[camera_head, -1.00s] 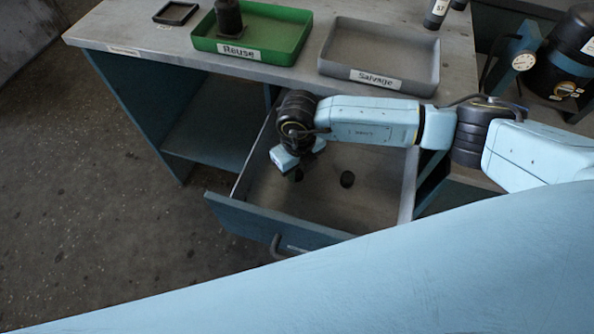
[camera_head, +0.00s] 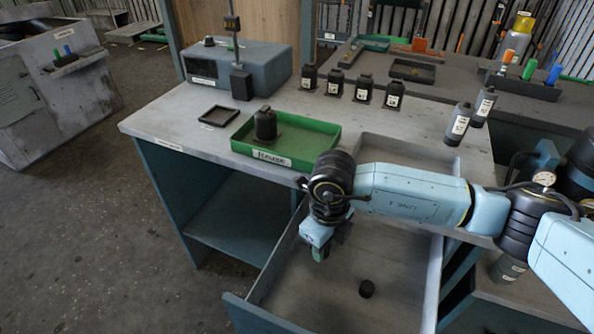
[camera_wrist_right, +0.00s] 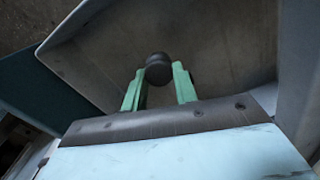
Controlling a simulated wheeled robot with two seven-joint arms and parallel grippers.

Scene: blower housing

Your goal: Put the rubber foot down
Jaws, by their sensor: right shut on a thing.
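My right gripper (camera_head: 322,252) is over the open drawer (camera_head: 400,262) in the head view, with its fingers pointing down. In the right wrist view its two green fingers (camera_wrist_right: 158,82) are shut on a dark round rubber foot (camera_wrist_right: 158,68), held at the fingertips. The held foot is hard to make out in the head view. My left gripper is not in view.
On the bench above the drawer are a green Reuse tray (camera_head: 318,150) holding a dark part (camera_head: 265,124), a grey tray (camera_head: 375,146) partly behind my arm, and a small dark square tray (camera_head: 219,116). Several black bottles (camera_head: 362,88) stand behind. The drawer's walls surround the gripper.

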